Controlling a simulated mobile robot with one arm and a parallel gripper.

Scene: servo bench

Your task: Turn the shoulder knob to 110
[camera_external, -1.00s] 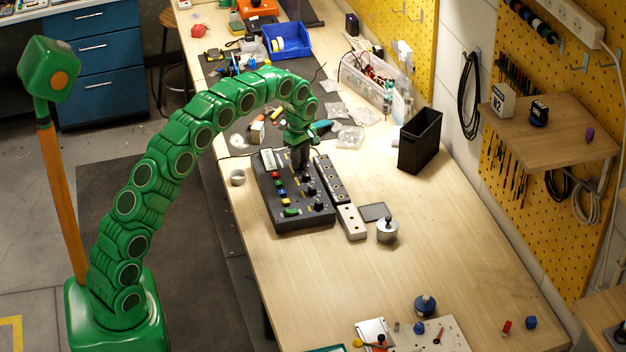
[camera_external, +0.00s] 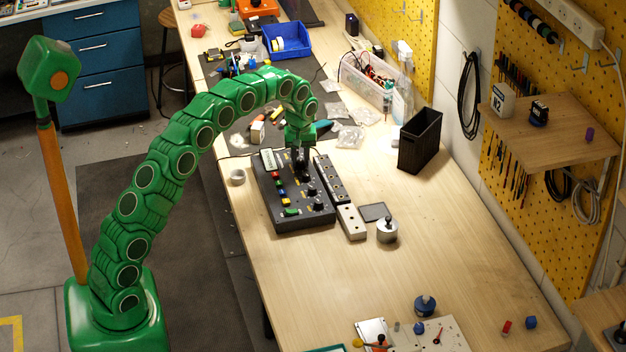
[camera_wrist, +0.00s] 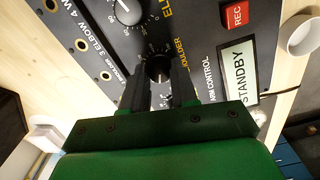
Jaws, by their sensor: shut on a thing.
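The dark control panel (camera_external: 270,207) lies on the bench under my gripper (camera_external: 301,172). In the wrist view my gripper (camera_wrist: 166,80) has its two dark fingers on either side of the black shoulder knob (camera_wrist: 158,68), shut on it. The fingers hide part of the dial, the knob's pointer and most of the numbers around it. A second knob (camera_wrist: 127,10) with a white pointer and the elbow label beside it sits at the upper left. The panel's display (camera_wrist: 240,72) reads STANDBY.
A red REC button (camera_wrist: 236,15) is close to the display. A metal pot (camera_external: 387,230) and a black bin (camera_external: 420,141) stand to the right. A white cup (camera_external: 238,177) stands left of the panel.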

